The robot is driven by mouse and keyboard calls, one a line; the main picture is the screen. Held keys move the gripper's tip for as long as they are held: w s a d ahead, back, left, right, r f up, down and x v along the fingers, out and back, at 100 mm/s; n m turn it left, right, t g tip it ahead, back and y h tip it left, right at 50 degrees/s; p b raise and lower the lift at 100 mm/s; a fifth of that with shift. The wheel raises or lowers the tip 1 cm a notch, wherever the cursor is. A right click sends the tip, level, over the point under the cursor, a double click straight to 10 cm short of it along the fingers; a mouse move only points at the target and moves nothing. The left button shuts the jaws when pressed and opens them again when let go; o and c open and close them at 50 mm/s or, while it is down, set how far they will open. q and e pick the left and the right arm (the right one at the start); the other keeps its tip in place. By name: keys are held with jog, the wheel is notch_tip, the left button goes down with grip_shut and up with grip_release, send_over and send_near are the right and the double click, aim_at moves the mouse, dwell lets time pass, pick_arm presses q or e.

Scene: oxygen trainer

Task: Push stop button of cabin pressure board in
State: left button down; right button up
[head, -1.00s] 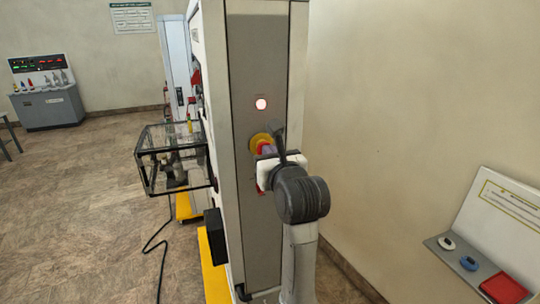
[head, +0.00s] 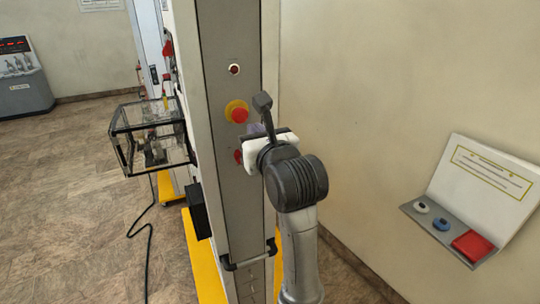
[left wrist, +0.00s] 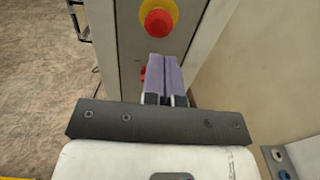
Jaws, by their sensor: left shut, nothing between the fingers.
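The stop button is a red mushroom knob (head: 239,115) on a yellow disc, on the narrow grey side panel (head: 222,165) of the tall cabinet. It also shows at the top of the left wrist view (left wrist: 158,23). Above it in the head view is a small round lamp (head: 234,69), now dark red and unlit. My left gripper (left wrist: 166,68) has its purple-padded fingers shut and empty, just below the button and apart from it. In the head view the fingers are mostly hidden behind the wrist. My right gripper is not in view.
Another red part (head: 238,156) sits lower on the panel, partly hidden by my gripper. A clear box with a black frame (head: 150,135) juts out left of the cabinet. A wall shelf (head: 440,232) is at right.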

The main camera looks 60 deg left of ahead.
pick_arm(q)
jog(key=s+d+b, duration=0.1)
jog(key=d, duration=0.5)
jog(key=shift+s+d+r, duration=0.15)
jog(key=shift+d, duration=0.15)
dwell(0.3)
